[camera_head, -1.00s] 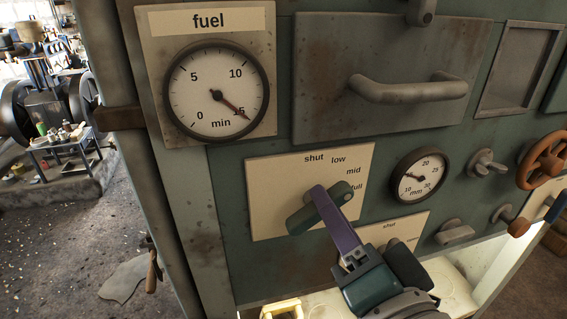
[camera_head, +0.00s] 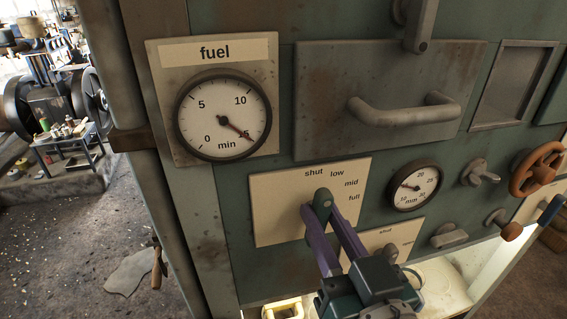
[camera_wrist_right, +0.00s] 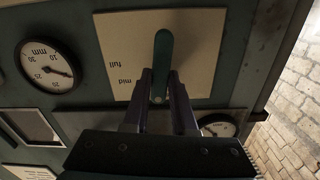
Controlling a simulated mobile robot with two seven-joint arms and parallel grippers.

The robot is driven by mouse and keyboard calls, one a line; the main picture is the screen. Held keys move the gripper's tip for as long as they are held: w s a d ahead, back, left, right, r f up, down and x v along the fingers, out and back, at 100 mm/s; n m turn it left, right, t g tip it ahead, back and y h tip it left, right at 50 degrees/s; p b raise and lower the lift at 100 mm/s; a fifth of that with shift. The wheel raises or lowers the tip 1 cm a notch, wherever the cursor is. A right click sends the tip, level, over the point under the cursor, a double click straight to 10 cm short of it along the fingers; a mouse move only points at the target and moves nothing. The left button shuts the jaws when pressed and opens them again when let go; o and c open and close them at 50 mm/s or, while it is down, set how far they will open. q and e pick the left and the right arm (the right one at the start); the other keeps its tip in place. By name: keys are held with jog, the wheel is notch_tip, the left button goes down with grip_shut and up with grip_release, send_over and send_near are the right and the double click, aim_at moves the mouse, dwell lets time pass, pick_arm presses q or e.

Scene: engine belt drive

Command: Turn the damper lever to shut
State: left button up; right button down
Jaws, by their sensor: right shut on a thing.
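The damper lever (camera_head: 322,199) is a dark green-grey handle on a cream plate (camera_head: 275,212) marked shut, low, mid and full. Its tip points up, just below the word shut and left of low. My right gripper (camera_head: 321,208) has its purple fingers on either side of the lever near its tip and is shut on it. In the right wrist view the lever (camera_wrist_right: 163,52) runs down between the fingers (camera_wrist_right: 160,88), with mid and full on the plate beside it. The lever's lower part is hidden by the fingers in the head view. My left gripper is not in view.
A fuel gauge (camera_head: 222,117) sits up left and a small mm gauge (camera_head: 413,187) to the right. A wide grey handle (camera_head: 405,112) juts out above. A second plate marked shut (camera_head: 398,230) lies lower right, partly behind my gripper. Knobs and an orange handwheel (camera_head: 536,168) are further right.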

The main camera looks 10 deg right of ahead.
jog(key=shift+a+n, duration=0.1)
jog(key=shift+n, duration=0.6)
jog(key=shift+f, duration=0.1)
jog(key=c, duration=0.7)
grip_release()
jog(key=shift+s, duration=0.1)
jog(key=s, duration=0.5)
jog(key=s+b, duration=0.1)
jog(key=s, duration=0.3)
jog(key=shift+s+d, duration=0.2)
jog(key=shift+s, duration=0.2)
